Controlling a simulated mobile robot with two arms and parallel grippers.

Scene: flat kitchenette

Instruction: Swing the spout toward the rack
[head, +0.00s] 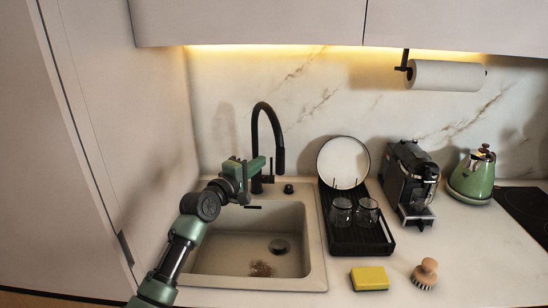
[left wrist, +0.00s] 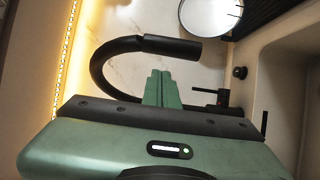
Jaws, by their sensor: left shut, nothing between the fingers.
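The black faucet spout (head: 268,110) rises behind the sink and arches to the right. Its hanging end points down between the stem and the rack. In the left wrist view, the spout (left wrist: 112,52) curves behind my fingers, its end at upper middle. The black dish rack (head: 345,238) stands right of the sink, holding a white plate (head: 343,162) and two glasses. My left gripper (head: 258,164) is shut and empty beside the faucet stem; its green fingers (left wrist: 158,86) are together in the wrist view. I cannot tell whether they touch the spout. My right gripper is not in view.
The sink basin (head: 225,262) is empty apart from a drain and a brown stain. A yellow sponge (head: 369,278) and a brush (head: 425,273) lie in front. A coffee machine (head: 408,180) and green kettle (head: 472,176) stand right. A tall cabinet wall is close at left.

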